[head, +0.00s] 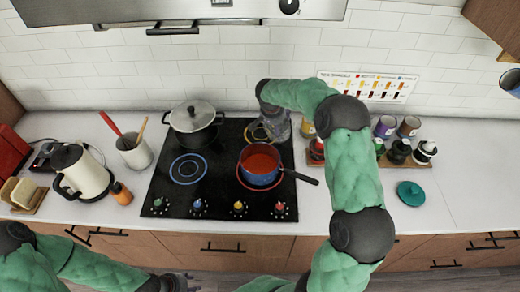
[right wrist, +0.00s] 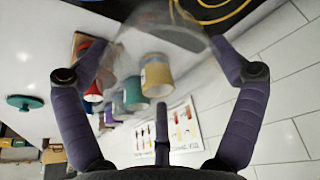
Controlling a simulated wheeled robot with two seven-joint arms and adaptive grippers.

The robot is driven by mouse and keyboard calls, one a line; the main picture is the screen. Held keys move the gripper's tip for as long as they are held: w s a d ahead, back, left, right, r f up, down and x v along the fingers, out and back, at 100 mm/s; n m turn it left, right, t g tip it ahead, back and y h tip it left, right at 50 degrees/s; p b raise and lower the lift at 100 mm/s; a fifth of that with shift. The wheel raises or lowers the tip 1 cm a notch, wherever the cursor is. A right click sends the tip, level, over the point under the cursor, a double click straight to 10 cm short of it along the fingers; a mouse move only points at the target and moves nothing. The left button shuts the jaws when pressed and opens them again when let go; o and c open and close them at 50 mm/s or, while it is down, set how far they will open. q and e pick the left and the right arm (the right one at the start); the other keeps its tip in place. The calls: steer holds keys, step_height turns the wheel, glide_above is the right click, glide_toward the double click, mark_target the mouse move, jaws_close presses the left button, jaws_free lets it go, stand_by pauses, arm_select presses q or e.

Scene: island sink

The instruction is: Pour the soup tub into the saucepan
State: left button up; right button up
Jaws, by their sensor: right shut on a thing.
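The saucepan (head: 262,180), blue outside with a dark handle pointing right, stands on the cooktop's front right burner. Red-orange soup (head: 260,163) shows inside it. My right gripper (head: 278,122) is behind the saucepan, above the cooktop's back right, partly hidden by my own arm. In the right wrist view its two fingers are shut on a clear, see-through tub (right wrist: 165,42). The tub looks mostly empty; its exact tilt is hard to tell. My left gripper (head: 180,282) is low at the bottom edge, away from the saucepan; its fingers are too small and cut off to judge.
A lidded pot (head: 194,125) stands on the back left burner. A teal lid (head: 411,193) lies on the right counter. Jars and cups (head: 398,150) stand behind it. A kettle (head: 82,172), a utensil crock (head: 135,153) and an orange-bodied shaker (head: 121,194) stand left.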

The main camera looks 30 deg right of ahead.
mark_target(280, 130)
steer(key=shift+w+d+f+g+y+p, duration=0.15)
steer(key=shift+d+f+y+p, duration=0.1)
steer(key=shift+f+p, duration=0.25)
steer(key=shift+w+d+f+g+y+p, duration=0.1)
steer(key=shift+d+f+y+p, duration=0.2)
steer(key=shift+f, duration=0.35)
steer(key=shift+w+d+f+g+y+p, duration=0.15)
steer(key=shift+d+f+y+p, duration=0.15)
steer(key=shift+f, duration=0.3)
steer(key=shift+w+d+f+y+p, duration=0.15)
steer(key=shift+d+f+y+p, duration=0.25)
steer(key=shift+p, duration=0.5)
steer(key=shift+w+d+f+g+y+p, duration=0.15)
steer(key=shift+w+d+g+y+p, duration=0.1)
steer(key=shift+g+y+p, duration=0.2)
